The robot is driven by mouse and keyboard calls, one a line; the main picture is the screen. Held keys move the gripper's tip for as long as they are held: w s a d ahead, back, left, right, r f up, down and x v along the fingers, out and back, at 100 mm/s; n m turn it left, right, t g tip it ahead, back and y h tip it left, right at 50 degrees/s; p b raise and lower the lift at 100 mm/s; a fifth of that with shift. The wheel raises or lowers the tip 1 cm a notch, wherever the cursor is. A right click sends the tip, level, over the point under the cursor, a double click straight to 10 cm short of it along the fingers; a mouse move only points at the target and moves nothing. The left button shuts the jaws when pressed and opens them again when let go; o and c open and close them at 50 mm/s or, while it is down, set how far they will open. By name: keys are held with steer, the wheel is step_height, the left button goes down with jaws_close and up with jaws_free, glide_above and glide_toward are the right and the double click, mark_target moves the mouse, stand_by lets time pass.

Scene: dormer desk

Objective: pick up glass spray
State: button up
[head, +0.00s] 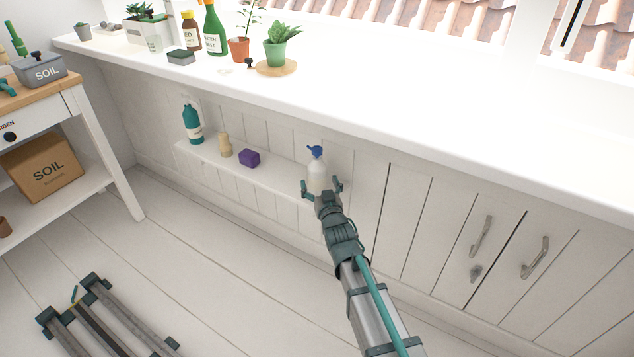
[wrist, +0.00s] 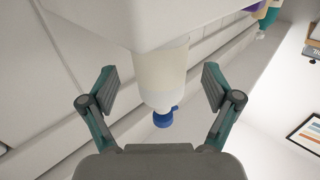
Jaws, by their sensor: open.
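The glass spray (head: 316,172) is a pale, see-through bottle with a blue spray head, standing upright at the right end of the low wall shelf. My gripper (head: 321,188) is open right in front of it, and its fingers hide the lower part of the bottle in the head view. In the wrist view the picture is upside down, and the glass spray (wrist: 162,72) lies between the two spread fingers of my gripper (wrist: 160,88). A gap shows on each side, so neither finger appears to touch it.
The low shelf (head: 280,178) also holds a purple block (head: 249,158), a beige wooden piece (head: 225,145) and a teal bottle (head: 192,124), all left of the glass spray. The white desk top (head: 400,115) overhangs the shelf. Cupboard handles (head: 481,237) stick out at right.

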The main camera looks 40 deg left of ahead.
mark_target(319, 182)
steer(key=x, duration=0.3)
steer(key=shift+a+f+b, duration=0.1)
steer(key=shift+b, duration=0.2)
steer(key=c, duration=1.6)
steer(key=shift+r, duration=0.2)
steer(key=shift+c, duration=0.2)
